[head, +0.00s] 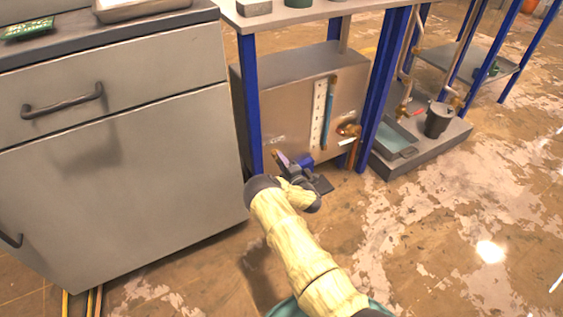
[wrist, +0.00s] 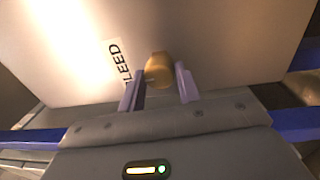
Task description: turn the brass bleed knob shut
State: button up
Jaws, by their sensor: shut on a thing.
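The brass bleed knob (wrist: 159,68) sticks out from the front of a grey metal box (head: 290,105), low under a bench. In the wrist view it sits between the two fingers of my gripper (wrist: 160,88), which is shut on it. A label reading "LEED" (wrist: 119,60), its first letter hidden, is beside the knob. In the head view my gripper (head: 288,165) is at the lower left of the box front, and the knob is mostly hidden there. How far the knob is turned cannot be told.
A blue bench leg (head: 250,105) stands just left of my gripper, and a grey drawer cabinet (head: 120,170) is beyond it. A sight tube (head: 329,100) and a brass valve (head: 349,130) are on the box's right. The floor (head: 440,240) at right is clear.

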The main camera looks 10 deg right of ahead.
jog(key=shift+w+a+r, duration=0.1)
jog(key=shift+a, duration=0.05)
jog(key=o, duration=1)
jog(key=shift+p+v, duration=4.5)
jog(key=shift+v, duration=4.3)
jog(key=shift+w, duration=0.1)
